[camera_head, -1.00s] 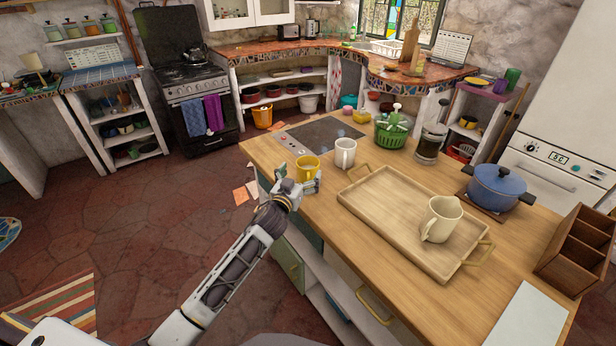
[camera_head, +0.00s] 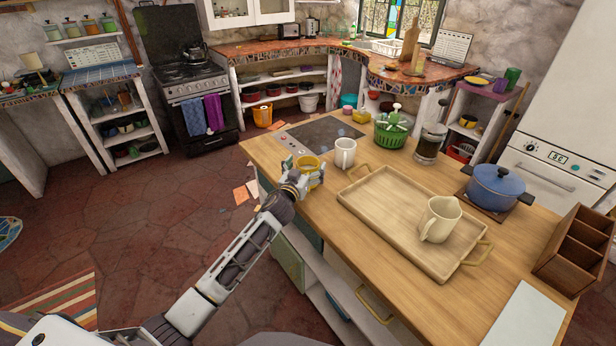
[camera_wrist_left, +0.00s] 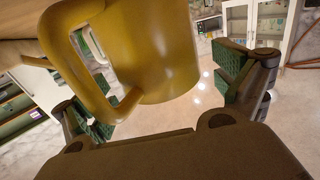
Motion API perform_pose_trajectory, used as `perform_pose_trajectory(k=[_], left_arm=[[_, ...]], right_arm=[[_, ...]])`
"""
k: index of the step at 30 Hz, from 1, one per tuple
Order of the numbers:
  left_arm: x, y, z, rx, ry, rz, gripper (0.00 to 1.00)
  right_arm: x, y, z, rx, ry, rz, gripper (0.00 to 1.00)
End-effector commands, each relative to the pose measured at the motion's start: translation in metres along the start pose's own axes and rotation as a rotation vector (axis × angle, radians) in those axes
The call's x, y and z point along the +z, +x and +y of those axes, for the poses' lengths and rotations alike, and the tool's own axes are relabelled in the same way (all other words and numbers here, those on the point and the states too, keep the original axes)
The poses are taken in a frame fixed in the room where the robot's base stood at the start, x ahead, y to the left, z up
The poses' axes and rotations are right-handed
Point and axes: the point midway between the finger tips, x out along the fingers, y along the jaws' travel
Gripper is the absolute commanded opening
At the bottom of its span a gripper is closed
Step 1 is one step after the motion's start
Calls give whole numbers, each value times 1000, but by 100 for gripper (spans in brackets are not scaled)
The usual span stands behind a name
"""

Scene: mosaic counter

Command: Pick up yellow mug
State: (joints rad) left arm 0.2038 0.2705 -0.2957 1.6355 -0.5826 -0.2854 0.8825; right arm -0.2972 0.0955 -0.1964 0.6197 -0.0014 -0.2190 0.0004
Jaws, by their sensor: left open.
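The yellow mug (camera_head: 308,165) stands near the left edge of the wooden counter in the head view. My left gripper (camera_head: 303,174) is at the mug, its fingers on either side of it and partly covering its lower part. In the left wrist view the mug (camera_wrist_left: 150,55) fills the upper middle, with its handle toward the left. The open fingers (camera_wrist_left: 170,92) show to the left and right of it, with a visible gap between the mug and the right finger. My right gripper is not in view.
A white mug (camera_head: 345,153) stands just right of the yellow one. A dark cooktop (camera_head: 325,132) lies behind.

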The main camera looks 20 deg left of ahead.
Motion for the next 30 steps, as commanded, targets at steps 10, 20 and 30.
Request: perform_pose_trajectory(k=[10,20,30], left_arm=[[0,0,0,0,0,0,83],[0,0,0,0,1,0,40],[-2,0,0,1,1,4,10]], right_arm=[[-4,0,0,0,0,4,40],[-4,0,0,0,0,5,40],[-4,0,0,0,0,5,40]])
